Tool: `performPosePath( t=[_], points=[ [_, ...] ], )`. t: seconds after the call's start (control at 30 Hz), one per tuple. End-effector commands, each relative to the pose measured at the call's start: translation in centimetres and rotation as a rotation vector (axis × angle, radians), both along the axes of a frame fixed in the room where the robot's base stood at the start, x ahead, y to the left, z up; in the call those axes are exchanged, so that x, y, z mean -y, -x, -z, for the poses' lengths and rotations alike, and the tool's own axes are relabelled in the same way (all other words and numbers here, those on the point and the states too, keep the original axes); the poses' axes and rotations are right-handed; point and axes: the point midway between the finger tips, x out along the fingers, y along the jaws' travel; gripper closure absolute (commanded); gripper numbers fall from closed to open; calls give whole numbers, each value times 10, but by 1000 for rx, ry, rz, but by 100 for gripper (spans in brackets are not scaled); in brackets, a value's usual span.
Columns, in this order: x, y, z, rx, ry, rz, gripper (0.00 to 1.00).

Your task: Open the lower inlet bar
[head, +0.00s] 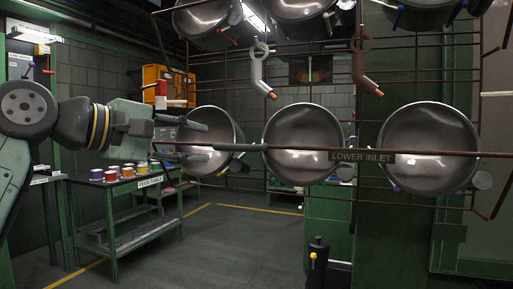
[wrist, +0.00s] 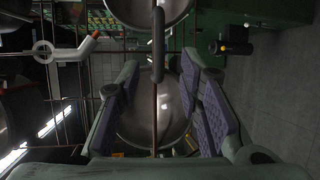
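The lower inlet bar (head: 300,149) is a thin brown rod running level across the front of the pots. It carries a "LOWER INLET" plate (head: 362,156) and a thick dark grip (head: 238,147) near its left part. My gripper (head: 197,142) comes from the left and is open, its fingertips close to the grip's left end. In the wrist view the bar (wrist: 155,115) runs between my open gripper's (wrist: 159,66) purple-padded fingers. The grip (wrist: 157,45) lies mostly beyond the fingertips. I see no contact between fingers and grip.
Several steel pots (head: 303,140) hang right behind the bar. Grey (head: 259,70) and brown (head: 361,65) hooked handles hang above it. A green table (head: 120,182) with coloured cups stands at the left. A dark post (head: 318,262) stands below; open floor lies at lower middle.

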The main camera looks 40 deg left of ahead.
Motion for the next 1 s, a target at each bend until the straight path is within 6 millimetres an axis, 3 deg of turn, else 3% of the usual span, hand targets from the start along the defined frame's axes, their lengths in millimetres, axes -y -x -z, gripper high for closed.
performPosePath(
  t=[0.4,0.6,1.0],
  points=[
    [14,-69,11,1,0,6,67],
    [17,-94,16,2,1,5,67],
    [19,-102,18,4,3,4,67]
  ],
)
